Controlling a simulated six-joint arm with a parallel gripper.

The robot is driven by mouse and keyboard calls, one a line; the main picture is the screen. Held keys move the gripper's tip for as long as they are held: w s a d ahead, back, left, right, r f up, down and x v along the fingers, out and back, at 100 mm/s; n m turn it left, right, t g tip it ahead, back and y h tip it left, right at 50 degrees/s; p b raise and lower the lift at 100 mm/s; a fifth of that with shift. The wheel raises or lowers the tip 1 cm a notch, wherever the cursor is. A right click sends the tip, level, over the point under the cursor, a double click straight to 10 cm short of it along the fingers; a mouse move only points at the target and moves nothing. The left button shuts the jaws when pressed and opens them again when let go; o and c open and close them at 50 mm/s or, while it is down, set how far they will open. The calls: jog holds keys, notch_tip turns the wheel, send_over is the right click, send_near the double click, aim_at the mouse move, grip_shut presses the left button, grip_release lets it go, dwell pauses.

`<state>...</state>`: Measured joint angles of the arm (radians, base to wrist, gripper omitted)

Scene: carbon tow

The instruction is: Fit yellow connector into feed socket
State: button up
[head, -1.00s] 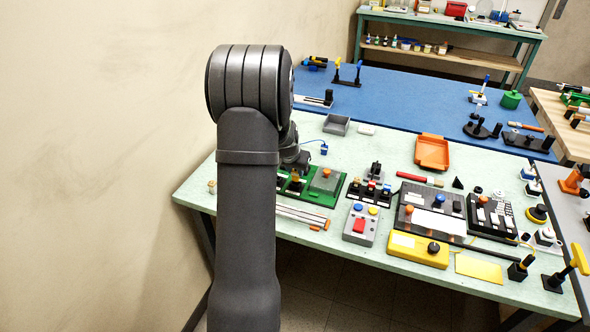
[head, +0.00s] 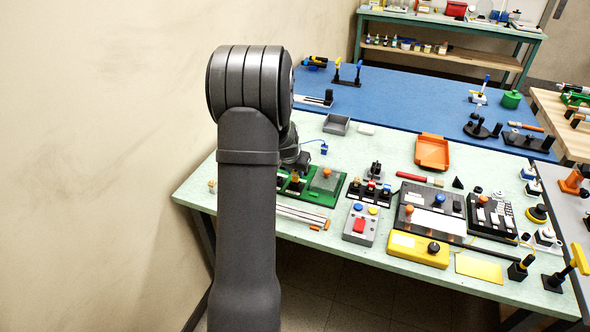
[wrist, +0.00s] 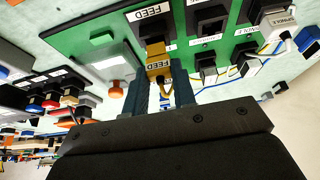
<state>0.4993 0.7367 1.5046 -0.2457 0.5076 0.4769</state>
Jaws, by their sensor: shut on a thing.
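The connector's front end is at the mouth of the black feed socket (wrist: 152,28) on the green board (wrist: 75,38). It looks lined up with the socket, but I cannot tell how far in it is. Part of the green board (head: 333,199) shows there.
Beside the feed socket are other black sockets (wrist: 210,20), and a white SPINDLE connector (wrist: 277,22) sits at the right. Loose cables run near these. Other panels fill the bench to the right.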

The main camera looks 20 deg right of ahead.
jog(key=shift+f, duration=1.2)
jog(key=o, duration=1)
jog(key=shift+o, duration=0.2)
jog(key=v, duration=1.7)
jog(key=shift+r, duration=0.25)
jog(key=shift+f, duration=0.1)
jog(key=x, duration=1.7)
jog(key=shift+f, duration=0.1)
